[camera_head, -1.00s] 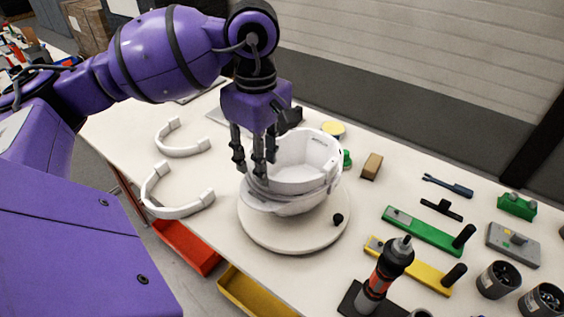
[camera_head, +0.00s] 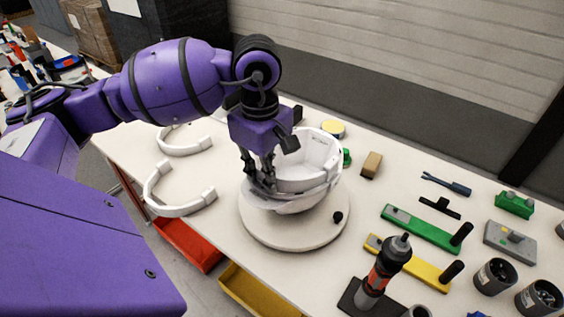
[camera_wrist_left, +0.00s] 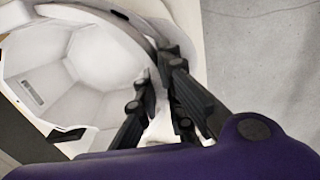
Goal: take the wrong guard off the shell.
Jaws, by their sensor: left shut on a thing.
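The white helmet shell (camera_head: 302,180) sits open side up on a round white stand (camera_head: 285,236). A white guard (camera_head: 257,199) runs around its outside near the rim, hard to tell apart from the shell. My left gripper (camera_head: 262,184) is at the shell's left edge, shut on the guard, with its fingers pointing down. In the left wrist view, the two black fingers (camera_wrist_left: 160,108) straddle a white edge, with the shell's inner face (camera_wrist_left: 75,75) to the left. The fingers hide part of the guard. My right gripper is not in view.
Two loose white curved guards (camera_head: 178,209) (camera_head: 186,148) lie left of the stand. A black and red driver (camera_head: 380,275) stands in front right. Red (camera_head: 188,244) and yellow (camera_head: 258,292) bins sit below the table edge.

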